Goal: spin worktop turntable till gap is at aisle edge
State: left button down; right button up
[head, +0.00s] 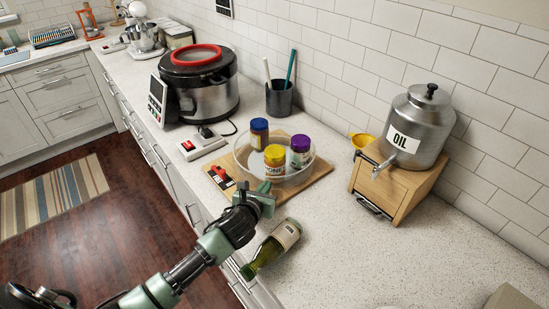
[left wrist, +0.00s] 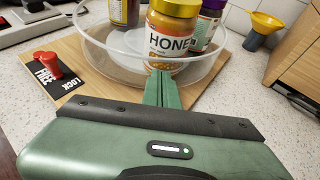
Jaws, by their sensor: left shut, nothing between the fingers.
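The turntable is a clear round tray (head: 246,168) with a raised rim on a wooden board (head: 318,181). It holds a honey jar with a yellow lid (head: 275,158), a purple-lidded jar (head: 300,150) and a blue-lidded jar (head: 259,132). In the left wrist view the honey jar (left wrist: 172,35) stands straight ahead, behind the clear near rim (left wrist: 140,62). My left gripper (head: 266,189) is shut and empty at the rim's aisle side; contact is unclear. A red knob (left wrist: 46,66) sits on a black plate marked FREE and LOCK. I cannot make out a rim gap. My right gripper is out of view.
A green bottle (head: 275,247) lies on the worktop near the front edge, beside my left arm. A steel oil dispenser (head: 418,128) stands on a wooden box (head: 398,188) at right. A cooker (head: 200,85) and switch box (head: 203,142) stand behind left. The right foreground worktop is mostly clear.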

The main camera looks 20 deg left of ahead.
pick_arm(q)
jog(key=shift+s, duration=0.15)
jog(key=shift+s+d+p, duration=0.2)
jog(key=shift+s+p, duration=0.35)
jog(key=shift+s, duration=0.05)
jog(key=shift+s+d+p, duration=0.2)
jog(key=shift+s+p, duration=0.25)
jog(key=shift+s, duration=0.55)
jog(key=shift+s+r, duration=0.1)
jog(key=shift+s, duration=0.25)
jog(key=b+v, duration=0.1)
jog(key=v, duration=0.5)
jog(key=shift+s, duration=0.2)
jog(key=shift+s+r, duration=0.25)
